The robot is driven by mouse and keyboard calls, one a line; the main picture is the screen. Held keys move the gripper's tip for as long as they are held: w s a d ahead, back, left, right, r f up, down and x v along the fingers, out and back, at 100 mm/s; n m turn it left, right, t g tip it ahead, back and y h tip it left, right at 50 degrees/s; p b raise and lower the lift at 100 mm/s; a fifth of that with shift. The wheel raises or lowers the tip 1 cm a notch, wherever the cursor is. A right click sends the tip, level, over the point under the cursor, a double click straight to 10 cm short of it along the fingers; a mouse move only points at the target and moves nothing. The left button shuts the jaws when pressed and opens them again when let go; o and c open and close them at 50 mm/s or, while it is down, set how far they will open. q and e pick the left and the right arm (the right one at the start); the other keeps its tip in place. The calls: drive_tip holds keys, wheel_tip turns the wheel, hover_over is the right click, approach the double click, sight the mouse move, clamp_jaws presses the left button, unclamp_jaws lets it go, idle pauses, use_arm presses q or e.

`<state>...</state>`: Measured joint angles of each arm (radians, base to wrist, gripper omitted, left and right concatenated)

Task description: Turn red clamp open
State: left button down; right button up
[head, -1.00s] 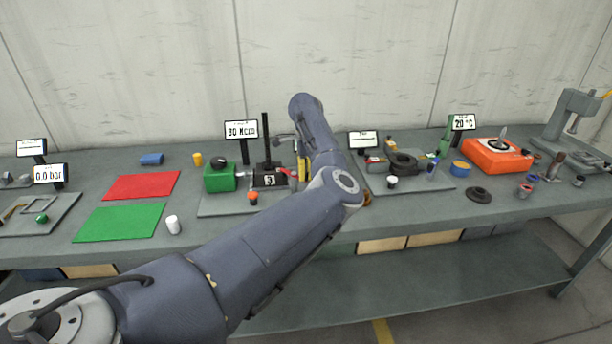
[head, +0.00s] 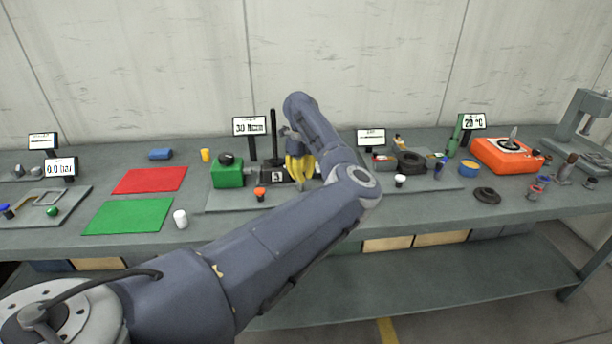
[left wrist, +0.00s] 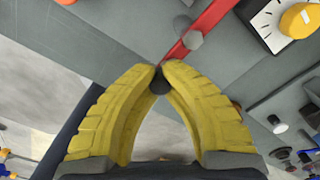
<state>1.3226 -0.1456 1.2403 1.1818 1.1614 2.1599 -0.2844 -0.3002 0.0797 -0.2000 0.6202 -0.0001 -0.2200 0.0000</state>
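The red clamp shows as a red lever bar (left wrist: 212,25) in the left wrist view, running from the top edge down to my fingertips, with a grey bolt head beside it. My left gripper (left wrist: 161,68) has its yellow fingertips drawn together at the lever's lower end. A dark round knob (left wrist: 160,83) shows between the fingers. In the head view, my left gripper (head: 299,180) points down at the right side of the green-and-dark fixture (head: 228,173); its fingers hide the red lever there. My right gripper is not in view.
A 30 Ncm display (head: 249,126) and a dark post (head: 274,135) stand behind the fixture. An orange-topped piece (head: 260,194) is in front. Red (head: 150,180) and green (head: 130,216) mats lie left.

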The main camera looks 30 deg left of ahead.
use_arm(q)
drive_tip(key=m, duration=0.1)
drive_tip(key=a+m, duration=0.1)
drive_tip(key=m, duration=0.1)
drive_tip(key=shift+s+a+f+m, duration=0.1)
drive_tip(key=shift+s+a+m, duration=0.05)
drive_tip(key=shift+s+m, duration=0.2)
drive_tip(key=shift+s+a+m, duration=0.15)
drive_tip(key=shift+a+m, duration=0.45)
drive_tip(key=shift+m, duration=0.6)
drive_tip(key=shift+s+a+m, duration=0.1)
drive_tip(key=shift+a+m, duration=0.5)
drive_tip(key=shift+m, duration=0.55)
drive_tip(key=shift+a, duration=0.1)
drive_tip(key=c, duration=1.3)
unclamp_jaws()
drive_tip(key=shift+o, duration=0.2)
drive_tip(key=shift+r, duration=0.2)
wheel_tip(320, 180, up, 12)
drive_tip(key=shift+f, duration=0.1)
